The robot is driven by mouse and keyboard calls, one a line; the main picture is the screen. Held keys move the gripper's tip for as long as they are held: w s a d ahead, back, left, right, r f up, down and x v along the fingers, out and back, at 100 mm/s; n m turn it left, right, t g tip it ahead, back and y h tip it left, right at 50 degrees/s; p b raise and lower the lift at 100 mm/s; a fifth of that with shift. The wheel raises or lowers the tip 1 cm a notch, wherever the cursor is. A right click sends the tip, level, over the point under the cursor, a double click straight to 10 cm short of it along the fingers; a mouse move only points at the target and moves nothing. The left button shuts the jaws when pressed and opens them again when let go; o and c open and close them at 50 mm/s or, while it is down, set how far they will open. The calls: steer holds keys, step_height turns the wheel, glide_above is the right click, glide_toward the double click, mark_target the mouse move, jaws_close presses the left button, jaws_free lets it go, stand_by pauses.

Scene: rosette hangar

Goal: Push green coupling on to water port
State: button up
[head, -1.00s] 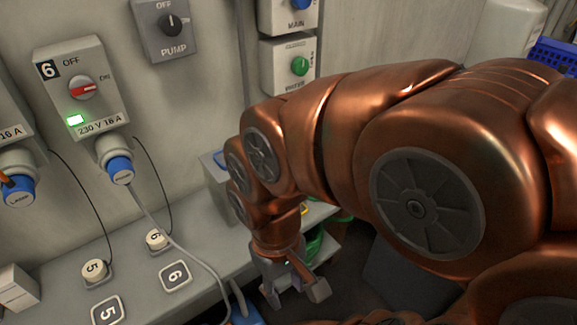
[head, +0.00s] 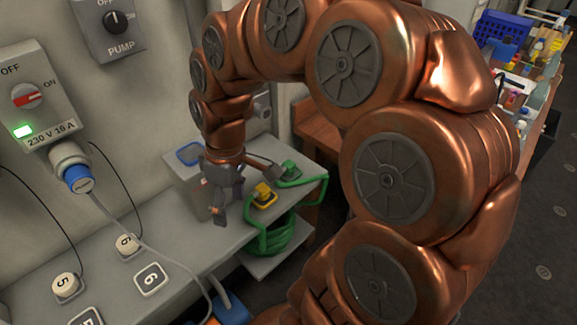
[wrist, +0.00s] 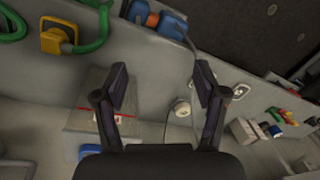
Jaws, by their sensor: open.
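A green coupling (head: 289,169) with green hose sits near the right end of the grey bench in the head view. Its hose runs down to a green coil (head: 268,238) at the bench's front. Green hose also shows at the upper left of the wrist view (wrist: 98,30). My gripper (head: 248,196) points down over the bench, left of the coupling. In the wrist view my gripper (wrist: 160,75) is open, with nothing between its fingers. I cannot make out the water port for certain; a grey fitting (head: 262,106) on the wall is partly behind my arm.
A yellow connector (head: 263,194) sits beside the green coupling. A grey box (head: 183,181) stands behind my gripper. A cable hangs from the blue plug (head: 78,178) across the bench. Caps 5 (head: 65,286) and 6 (head: 127,245) lie at left. A cluttered table (head: 535,75) is far right.

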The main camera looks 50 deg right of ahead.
steer(key=w+d+n, duration=0.1)
steer(key=w+d, duration=0.4)
steer(key=d, duration=0.1)
steer(key=n+t+p, duration=0.1)
steer(key=n+t, duration=0.2)
glide_above(290, 163)
steer(key=s+d, duration=0.1)
steer(key=shift+y, duration=0.3)
step_height(290, 163, down, 7)
steer(key=shift+d+r, duration=0.15)
steer(key=shift+p+x, duration=0.6)
steer(key=shift+x, duration=0.45)
steer(key=shift+f, duration=0.3)
steer(key=shift+s+p+x, duration=0.2)
steer(key=shift+p+x, duration=1.3)
steer(key=shift+x, duration=1.05)
